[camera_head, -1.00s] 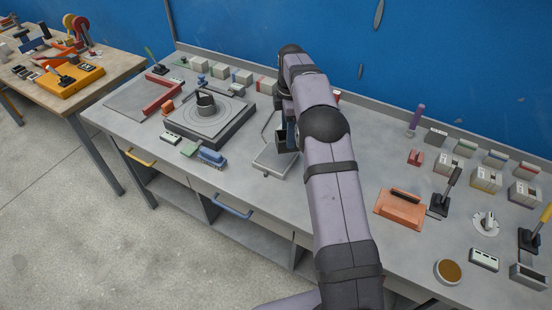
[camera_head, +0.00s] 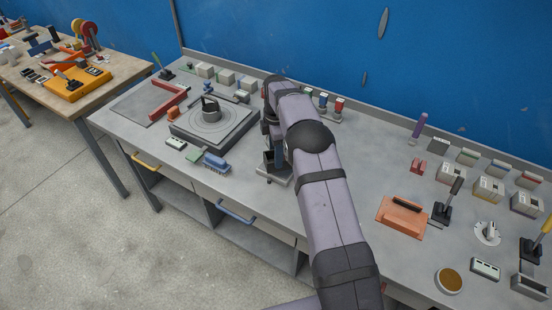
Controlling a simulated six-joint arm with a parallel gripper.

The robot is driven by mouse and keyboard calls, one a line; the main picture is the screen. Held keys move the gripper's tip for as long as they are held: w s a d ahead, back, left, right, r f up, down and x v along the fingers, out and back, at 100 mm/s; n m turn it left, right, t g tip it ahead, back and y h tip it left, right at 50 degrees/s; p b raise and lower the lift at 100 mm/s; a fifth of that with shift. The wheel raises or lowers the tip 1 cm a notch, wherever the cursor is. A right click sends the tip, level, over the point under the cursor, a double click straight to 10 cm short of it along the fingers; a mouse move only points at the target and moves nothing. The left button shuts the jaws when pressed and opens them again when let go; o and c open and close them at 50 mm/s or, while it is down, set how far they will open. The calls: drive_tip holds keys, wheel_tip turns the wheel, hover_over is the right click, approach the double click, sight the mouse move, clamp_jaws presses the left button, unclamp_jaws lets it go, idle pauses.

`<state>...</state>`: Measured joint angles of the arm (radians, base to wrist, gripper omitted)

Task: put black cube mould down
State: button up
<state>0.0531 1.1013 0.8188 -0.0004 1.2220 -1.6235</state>
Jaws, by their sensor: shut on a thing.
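The black cube mould (camera_head: 271,166) is a small dark open-topped box. It shows at the left side of my arm, in the middle of the bench. My gripper (camera_head: 273,150) is shut on it, and my wrist and arm hide most of the fingers. The mould is over a light grey plate (camera_head: 280,180), which is mostly hidden behind the mould and my arm. I cannot tell whether the mould touches the plate.
Left of my arm stand a round-topped turntable block (camera_head: 212,124), a blue brush (camera_head: 216,163) and a red angle piece (camera_head: 168,102). Small coloured bottles (camera_head: 324,101) stand behind my arm. An orange float (camera_head: 402,216) lies to the right.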

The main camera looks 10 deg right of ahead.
drive_tip(key=shift+f+p, duration=0.9)
drive_tip(key=shift+f, duration=1)
drive_tip(key=shift+f, duration=0.15)
drive_tip(key=o, duration=1.1)
drive_tip(key=shift+o, duration=0.2)
wheel_tip(320, 180, up, 12)
drive_tip(key=b, duration=0.4)
